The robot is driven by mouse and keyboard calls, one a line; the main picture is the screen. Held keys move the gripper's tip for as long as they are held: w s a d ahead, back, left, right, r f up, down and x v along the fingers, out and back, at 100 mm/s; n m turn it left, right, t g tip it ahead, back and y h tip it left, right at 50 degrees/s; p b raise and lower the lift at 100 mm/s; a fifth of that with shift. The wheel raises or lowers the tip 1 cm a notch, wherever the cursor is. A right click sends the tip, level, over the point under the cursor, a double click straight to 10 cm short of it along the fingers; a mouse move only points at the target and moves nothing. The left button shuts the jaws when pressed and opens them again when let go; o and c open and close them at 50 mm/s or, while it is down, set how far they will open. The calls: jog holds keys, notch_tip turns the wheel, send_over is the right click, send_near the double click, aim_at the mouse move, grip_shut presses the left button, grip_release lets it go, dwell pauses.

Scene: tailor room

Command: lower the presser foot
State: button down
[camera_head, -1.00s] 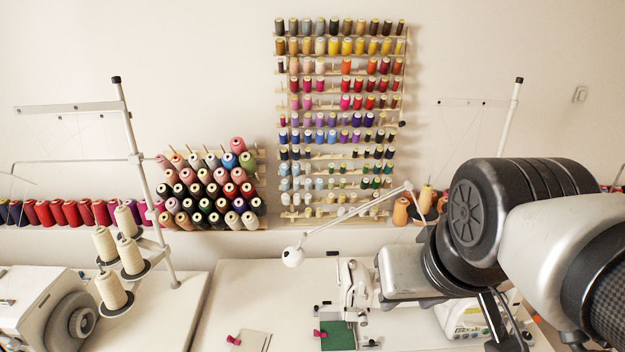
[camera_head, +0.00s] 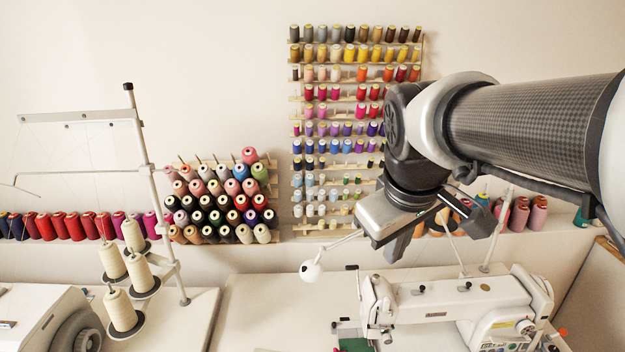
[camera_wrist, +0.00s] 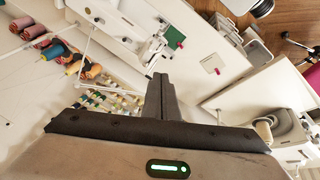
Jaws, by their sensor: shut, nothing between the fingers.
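The white sewing machine (camera_head: 460,300) stands on the table at the lower right of the head view. Its needle end (camera_head: 376,318) is at the left, above a piece of green cloth (camera_head: 355,344). The presser foot and its lever are too small to make out. In the wrist view the machine (camera_wrist: 112,22) is at the top, with the green cloth (camera_wrist: 173,37) beside its needle end. My gripper (camera_head: 397,247) is above the machine, apart from it. Its dark fingers (camera_wrist: 160,80) are together and empty in the wrist view.
A white lamp (camera_head: 312,270) on a thin arm stands left of the needle end. A thread stand with cream cones (camera_head: 122,310) and another machine (camera_head: 45,318) are at the left. Thread racks (camera_head: 345,130) line the wall. The table between the machines is mostly clear.

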jog(key=w+a+f+n+g+b, duration=0.1)
jog(key=w+f+n, duration=0.2)
jog(key=w, duration=0.4)
jog(key=w+f+n+b, duration=0.1)
jog(key=w+f+n, duration=0.1)
jog(key=w+n, duration=0.35)
jog(key=n+y+b, duration=0.1)
jog(key=n, duration=0.3)
send_over(352, 266)
jog(key=s, duration=0.4)
notch_tip(352, 266, down, 9)
jog(key=shift+r+g, duration=0.15)
jog(key=shift+g, duration=0.25)
jog(key=x, duration=1.4)
jog(key=shift+b, duration=0.3)
jog(key=shift+s, duration=0.1)
